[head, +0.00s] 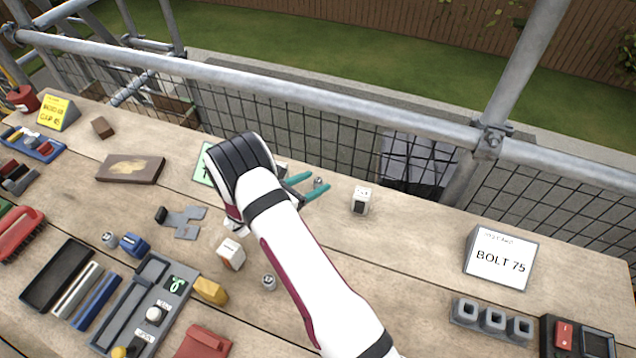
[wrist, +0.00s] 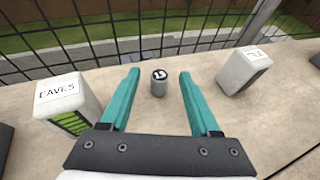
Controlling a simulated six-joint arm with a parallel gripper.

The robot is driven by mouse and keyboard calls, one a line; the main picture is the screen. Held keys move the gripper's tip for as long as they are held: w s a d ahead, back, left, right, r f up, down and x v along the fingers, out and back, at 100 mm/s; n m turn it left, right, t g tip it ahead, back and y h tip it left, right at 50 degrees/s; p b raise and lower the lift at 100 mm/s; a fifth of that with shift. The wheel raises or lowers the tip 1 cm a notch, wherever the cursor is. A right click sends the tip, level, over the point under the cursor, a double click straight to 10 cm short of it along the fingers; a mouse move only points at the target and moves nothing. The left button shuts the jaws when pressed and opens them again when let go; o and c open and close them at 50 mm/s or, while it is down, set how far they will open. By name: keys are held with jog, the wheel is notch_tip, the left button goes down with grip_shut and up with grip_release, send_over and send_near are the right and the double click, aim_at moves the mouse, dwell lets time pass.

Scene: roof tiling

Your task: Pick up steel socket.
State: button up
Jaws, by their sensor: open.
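A small grey steel socket (wrist: 159,86) with a dark, marked top stands upright on the wooden bench. In the wrist view it sits between the two teal fingers of my gripper (wrist: 158,76), near the tips, with a gap on each side. In the head view the socket (head: 318,184) shows between the fingertips of my gripper (head: 317,182). The gripper is open and holds nothing. Two similar small sockets stand elsewhere, one at left (head: 108,239) and one beside my arm (head: 268,283).
A white EAVES block (wrist: 64,103) stands left of the fingers and another white block (wrist: 243,69) stands right. A mesh guardrail (head: 330,150) runs behind the bench. Bare bench lies between the right block and the sign.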

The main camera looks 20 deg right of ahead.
grip_shut()
dwell(0.4)
